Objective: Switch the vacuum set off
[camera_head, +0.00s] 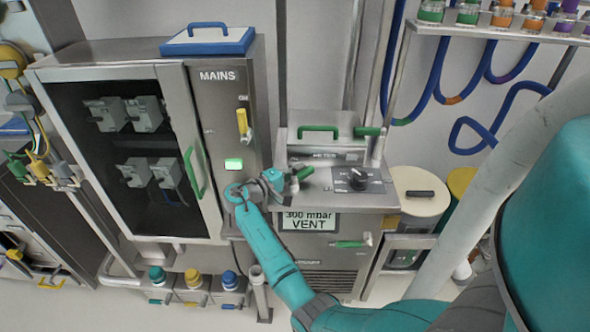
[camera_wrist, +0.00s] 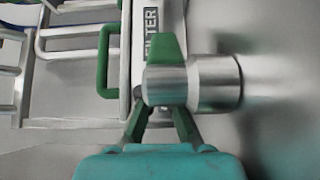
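The vacuum set (camera_head: 325,262) is the steel unit in the middle of the head view. Its display (camera_head: 308,221) reads "300 mbar VENT". A black rotary knob (camera_head: 357,179) sits on a dark panel on its top. A valve with a green lever (camera_head: 303,173) stands left of the knob. My gripper (camera_head: 284,180) is beside this valve. In the wrist view, the green lever (camera_wrist: 167,48) and silver valve body (camera_wrist: 215,84) lie just ahead of my gripper (camera_wrist: 161,108). Its fingers are apart, with a gap between them. I cannot tell whether they touch the valve.
A MAINS cabinet (camera_head: 222,125) with a yellow switch (camera_head: 242,122) and a lit green button (camera_head: 234,164) stands at left. A green-handled filter lid (camera_head: 318,130) is behind the valve. Canisters (camera_head: 416,188) stand at right; bottles (camera_head: 194,283) stand low at left.

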